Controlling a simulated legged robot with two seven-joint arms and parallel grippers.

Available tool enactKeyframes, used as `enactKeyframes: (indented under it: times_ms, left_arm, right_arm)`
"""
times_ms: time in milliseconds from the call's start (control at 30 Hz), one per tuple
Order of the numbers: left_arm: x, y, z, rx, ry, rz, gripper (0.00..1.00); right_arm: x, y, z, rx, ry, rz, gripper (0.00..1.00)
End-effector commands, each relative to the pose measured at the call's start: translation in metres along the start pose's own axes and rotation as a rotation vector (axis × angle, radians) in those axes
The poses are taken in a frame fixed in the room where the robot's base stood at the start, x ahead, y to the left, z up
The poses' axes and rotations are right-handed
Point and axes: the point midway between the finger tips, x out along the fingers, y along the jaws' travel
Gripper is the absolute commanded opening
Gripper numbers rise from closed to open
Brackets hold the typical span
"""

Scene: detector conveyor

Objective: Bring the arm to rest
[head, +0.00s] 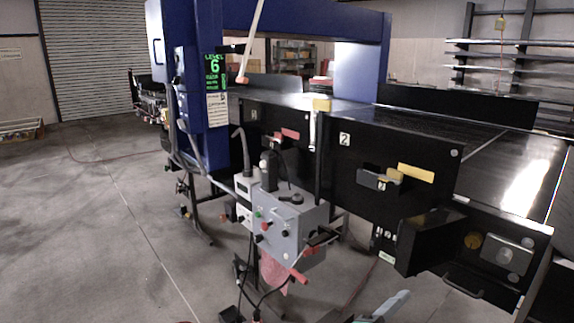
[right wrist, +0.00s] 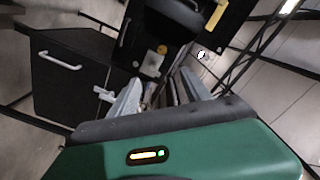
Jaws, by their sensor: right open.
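My right gripper (right wrist: 165,90) is open, with its two grey fingers apart and nothing visibly held between them. In the head view, grey finger-like parts of what looks like the same gripper (head: 388,306) show at the bottom edge, in front of and below the conveyor. The rest of that arm is out of the picture. The detector conveyor (head: 500,160) runs along the right side with black front panels. My left gripper does not show.
A grey control box (head: 290,225) with knobs stands in front of the conveyor. A black box (head: 425,240) juts out from the panels at right. A blue frame (head: 205,130) with a green display rises behind. The floor (head: 90,240) at left is clear.

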Motion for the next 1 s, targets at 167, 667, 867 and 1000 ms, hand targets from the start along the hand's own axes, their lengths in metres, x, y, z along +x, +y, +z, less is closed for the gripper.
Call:
enactKeyframes:
  times_ms: [167, 667, 867, 1000]
  left_arm:
    - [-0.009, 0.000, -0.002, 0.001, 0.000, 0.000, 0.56]
    - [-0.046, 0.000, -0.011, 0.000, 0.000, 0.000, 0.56]
    - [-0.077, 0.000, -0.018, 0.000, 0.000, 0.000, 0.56]
    - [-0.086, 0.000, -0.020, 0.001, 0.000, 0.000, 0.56]
  right_arm:
    - [0.007, -0.016, 0.019, -0.040, -0.117, -0.055, 0.56]
    - [-0.011, -0.020, 0.102, -0.430, -0.731, -0.259, 0.56]
    - [-0.066, 0.080, 0.095, -0.917, -1.221, -0.247, 0.56]
    - [-0.095, 0.152, 0.054, -1.196, -1.458, -0.166, 0.56]
